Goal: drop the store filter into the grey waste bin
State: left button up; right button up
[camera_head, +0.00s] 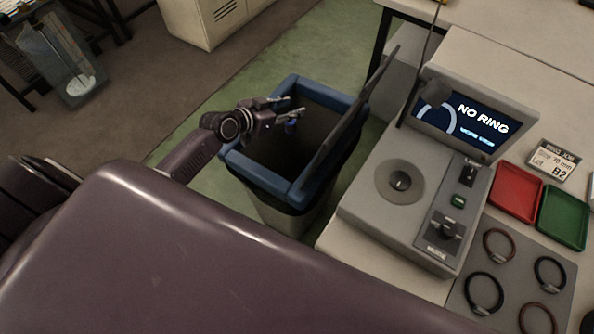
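The waste bin (262,178) stands on the floor in the middle. It has a blue rim, a dark liner and a raised lid at its right side. My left gripper (296,106) is over the bin's mouth, its fingers pointing right. The fingers look apart, with no clear object between them. A small blue thing (291,127) shows just below the lower finger. I cannot tell whether it is the store filter, part of the gripper, or whether it touches the finger. The bin's inside is dark. My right gripper is out of view.
A grey tester (400,228) with a "NO RING" screen (466,120) stands right of the bin. A red tray (516,193), a green tray (563,218) and a mat (520,268) with several rings lie beyond. A pale cabinet (205,22) stands at the back.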

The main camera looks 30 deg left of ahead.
pick_arm(q)
jog(key=shift+o, duration=0.7)
jog(key=shift+s+a, duration=0.1)
jog(key=shift+s, duration=0.05)
jog(key=v, duration=1.1)
jog(key=shift+s+r, duration=0.15)
jog(key=shift+s, duration=0.1)
jog(key=shift+a, duration=0.1)
